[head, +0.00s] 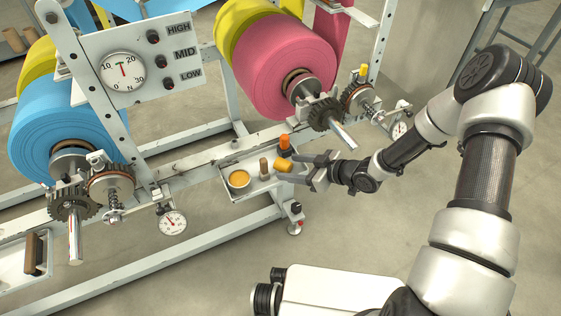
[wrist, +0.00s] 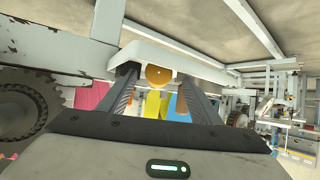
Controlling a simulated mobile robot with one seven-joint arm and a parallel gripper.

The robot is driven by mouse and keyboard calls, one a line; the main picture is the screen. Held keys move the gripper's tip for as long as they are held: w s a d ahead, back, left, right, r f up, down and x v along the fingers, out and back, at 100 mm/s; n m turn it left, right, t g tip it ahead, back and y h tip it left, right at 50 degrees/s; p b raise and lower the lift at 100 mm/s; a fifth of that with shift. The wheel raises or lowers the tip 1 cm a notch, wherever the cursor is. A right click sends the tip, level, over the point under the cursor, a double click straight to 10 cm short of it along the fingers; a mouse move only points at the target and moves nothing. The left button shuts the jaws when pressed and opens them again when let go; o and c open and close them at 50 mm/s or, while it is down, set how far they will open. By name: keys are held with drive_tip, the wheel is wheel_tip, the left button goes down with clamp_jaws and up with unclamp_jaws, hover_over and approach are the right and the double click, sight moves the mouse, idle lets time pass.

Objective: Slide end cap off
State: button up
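My gripper (head: 288,163) reaches from the right to the small tray on the machine's lower rail. Its two fingers are spread apart, and in the wrist view (wrist: 157,76) they stand on either side of a round orange piece (wrist: 158,76). Narrow gaps seem to show beside the piece, so I see no clear grip. In the head view a yellow-orange cylindrical piece (head: 284,166) shows between the fingertips. Which piece is the end cap is not clear. Bare shaft ends stick out at the pink roll (head: 343,136) and the blue roll (head: 75,243).
The tray (head: 237,193) also holds an orange round container (head: 239,179), a wooden-topped peg (head: 264,167) and a dark bottle with an orange top (head: 285,144). The pink roll (head: 285,68), gears (head: 325,114) and machine frame stand above my gripper.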

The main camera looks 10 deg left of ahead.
drive_tip(key=shift+d, duration=0.1)
drive_tip(key=p+v, duration=0.5)
drive_tip(key=v, duration=1.2)
drive_tip(key=shift+s+r, duration=0.1)
